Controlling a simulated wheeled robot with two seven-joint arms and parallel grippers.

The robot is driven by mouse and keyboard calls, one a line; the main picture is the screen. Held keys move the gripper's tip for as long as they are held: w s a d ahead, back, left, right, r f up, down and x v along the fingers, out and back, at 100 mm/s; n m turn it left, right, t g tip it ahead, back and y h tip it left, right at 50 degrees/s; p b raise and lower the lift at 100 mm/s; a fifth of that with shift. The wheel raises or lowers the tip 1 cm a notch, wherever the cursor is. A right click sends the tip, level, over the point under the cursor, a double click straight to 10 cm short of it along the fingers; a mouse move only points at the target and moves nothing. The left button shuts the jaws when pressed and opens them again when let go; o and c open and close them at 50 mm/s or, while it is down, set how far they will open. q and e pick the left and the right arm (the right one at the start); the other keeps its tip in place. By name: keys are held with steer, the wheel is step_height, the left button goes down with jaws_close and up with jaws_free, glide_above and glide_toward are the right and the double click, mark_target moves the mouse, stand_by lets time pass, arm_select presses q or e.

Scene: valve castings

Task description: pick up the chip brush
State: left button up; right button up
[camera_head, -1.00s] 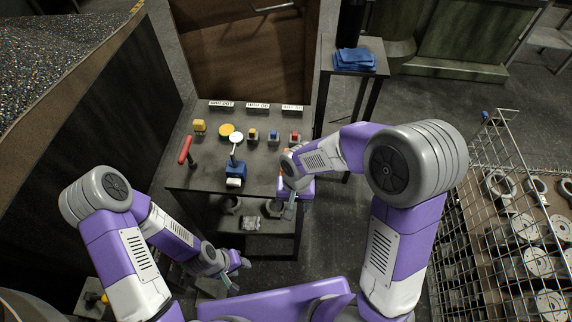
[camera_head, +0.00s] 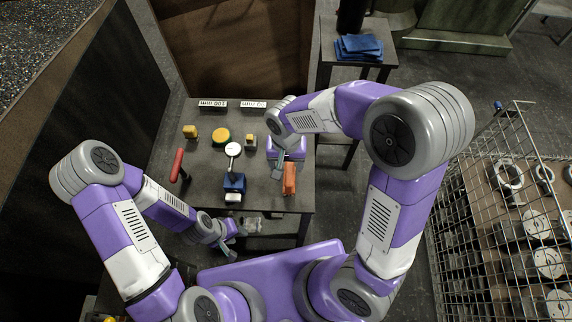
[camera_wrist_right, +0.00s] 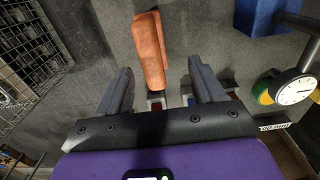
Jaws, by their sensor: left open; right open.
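No bristles can be made out, so I cannot tell for certain which object is the chip brush. A long orange-brown piece (camera_head: 290,178) lies near the right front of the table; it also shows in the right wrist view (camera_wrist_right: 149,45). A red-handled tool (camera_head: 178,165) is at the table's left side. My right gripper (camera_head: 278,170) is open and empty over the table, just left of the orange-brown piece in the head view. In the wrist view that piece shows beyond and between its fingers (camera_wrist_right: 162,72). My left gripper (camera_head: 230,248) is open at the front, below the tabletop edge.
A blue block with a gauge (camera_head: 234,184) stands left of the orange-brown piece. A yellow-topped round item (camera_head: 221,136) and small yellow pieces (camera_head: 190,131) lie behind, near white label plates (camera_head: 212,103). A wire cage (camera_head: 480,200) of castings is at right; blue cloths (camera_head: 358,47) lie on a side table.

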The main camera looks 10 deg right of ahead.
mark_target(290, 177)
steer(key=f, duration=0.2)
steer(key=f+b, duration=0.1)
steer(key=f, duration=0.1)
steer(key=s+f+b, duration=0.1)
steer(key=f, duration=0.1)
steer(key=shift+d+f, duration=0.35)
steer(key=shift+d, duration=0.05)
steer(key=shift+f, duration=0.25)
steer(key=c, duration=1.2)
